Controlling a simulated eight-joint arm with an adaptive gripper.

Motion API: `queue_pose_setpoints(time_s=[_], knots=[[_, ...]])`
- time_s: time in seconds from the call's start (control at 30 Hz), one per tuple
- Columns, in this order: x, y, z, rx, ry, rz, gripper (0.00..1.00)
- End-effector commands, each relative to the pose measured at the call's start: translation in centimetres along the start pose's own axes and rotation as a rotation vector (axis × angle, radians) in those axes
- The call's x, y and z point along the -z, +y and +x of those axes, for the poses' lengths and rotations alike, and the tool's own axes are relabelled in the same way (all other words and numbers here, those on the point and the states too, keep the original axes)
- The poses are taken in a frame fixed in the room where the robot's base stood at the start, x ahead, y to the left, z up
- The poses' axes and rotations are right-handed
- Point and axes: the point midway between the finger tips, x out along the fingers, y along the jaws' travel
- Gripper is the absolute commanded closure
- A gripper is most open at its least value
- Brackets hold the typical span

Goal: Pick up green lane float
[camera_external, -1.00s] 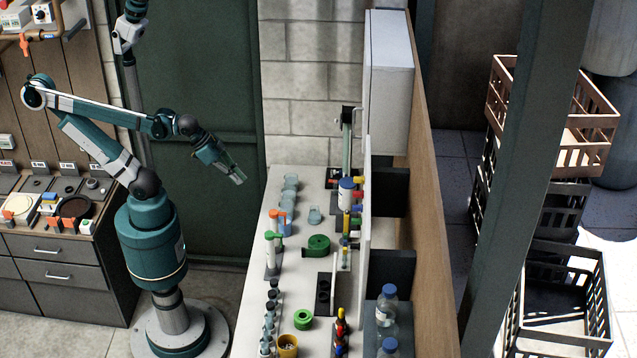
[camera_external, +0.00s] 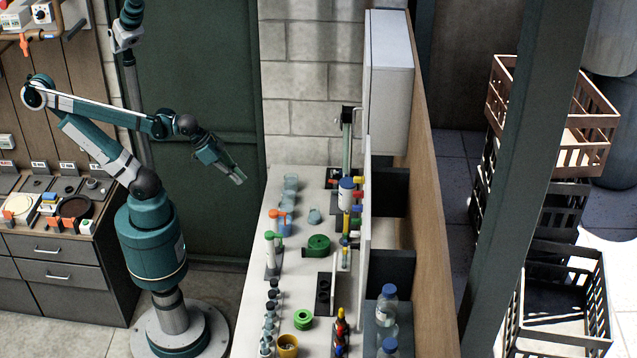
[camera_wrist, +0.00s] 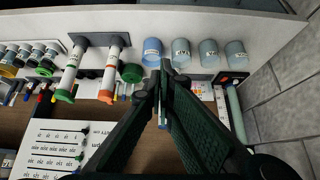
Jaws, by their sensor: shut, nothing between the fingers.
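Two green round pieces lie on the white bench (camera_external: 252,300). A bright green ring with a central hole (camera_external: 303,319) is near the front, and a larger darker green one (camera_external: 318,243) is farther back. The bright ring looks like the lane float, but I cannot be sure. In the wrist view, a bright green piece (camera_wrist: 46,68) is at the left and a dark green one (camera_wrist: 132,72) is left of the fingertips. My gripper (camera_external: 239,178) is shut and empty, in the air left of the bench's far end. Its fingertips meet mid-picture in the wrist view (camera_wrist: 165,65).
Two upright tubes (camera_wrist: 112,68) with coloured ends stand in a rack. Small bottles (camera_external: 269,323) line the front left edge near a yellow cup (camera_external: 288,345). A tall panel (camera_external: 364,215) bounds the right.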

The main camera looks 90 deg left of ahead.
Motion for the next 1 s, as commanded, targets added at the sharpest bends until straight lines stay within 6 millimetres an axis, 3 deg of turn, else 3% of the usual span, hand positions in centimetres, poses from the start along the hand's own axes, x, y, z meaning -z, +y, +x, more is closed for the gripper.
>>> queue_pose_setpoints(time_s=[0.27, 0.67, 1.0], knots=[[0.0, 0.0, 0.0, 0.0, 0.0, 0.0, 0.99], [0.0, 0.0, 0.0, 0.0, 0.0, 0.0, 0.46], [0.04, 0.01, 0.0, 0.0, 0.0, -0.001, 0.45]])
